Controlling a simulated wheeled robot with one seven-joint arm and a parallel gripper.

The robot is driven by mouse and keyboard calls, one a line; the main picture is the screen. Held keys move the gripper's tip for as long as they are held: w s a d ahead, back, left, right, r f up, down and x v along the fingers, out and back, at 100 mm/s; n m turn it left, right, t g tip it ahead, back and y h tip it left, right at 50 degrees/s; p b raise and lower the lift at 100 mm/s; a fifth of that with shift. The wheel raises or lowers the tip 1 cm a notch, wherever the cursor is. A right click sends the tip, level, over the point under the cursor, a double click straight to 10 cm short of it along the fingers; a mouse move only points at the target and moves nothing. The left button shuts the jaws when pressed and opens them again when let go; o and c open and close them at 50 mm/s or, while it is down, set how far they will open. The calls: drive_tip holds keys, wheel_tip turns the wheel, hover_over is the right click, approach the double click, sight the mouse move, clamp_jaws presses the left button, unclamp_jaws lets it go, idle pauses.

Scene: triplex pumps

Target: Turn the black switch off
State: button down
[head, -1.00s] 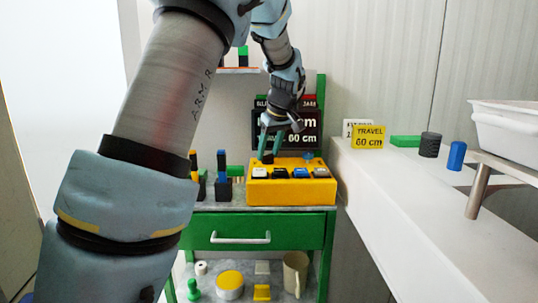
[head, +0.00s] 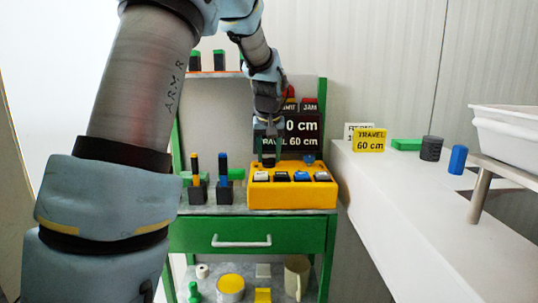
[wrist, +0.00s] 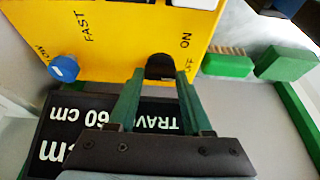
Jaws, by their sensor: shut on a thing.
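The black switch (wrist: 160,67) stands on the top of a yellow control box (wrist: 130,20), by the words ON and OFF in the wrist view. My gripper (wrist: 159,75) has its two green fingers on either side of the switch, shut on it. In the head view my gripper (head: 268,150) comes down from above at the back left of the yellow box (head: 292,196). The switch (head: 268,161) shows only as a small dark patch there. Its exact turn is hard to read.
A blue knob (wrist: 64,68) sits on the same box by the word FAST. Several push switches (head: 281,177) line the box's front. A dark sign (head: 302,130) stands behind. Black blocks with upright posts (head: 223,185) stand left, and a white ledge (head: 390,190) runs along the right.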

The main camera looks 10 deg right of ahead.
idle(0.3)
drive_tip(key=c, duration=0.6)
unclamp_jaws()
drive_tip(key=v, duration=1)
drive_tip(key=shift+r+b, duration=0.4)
drive_tip(key=shift+s, duration=0.1)
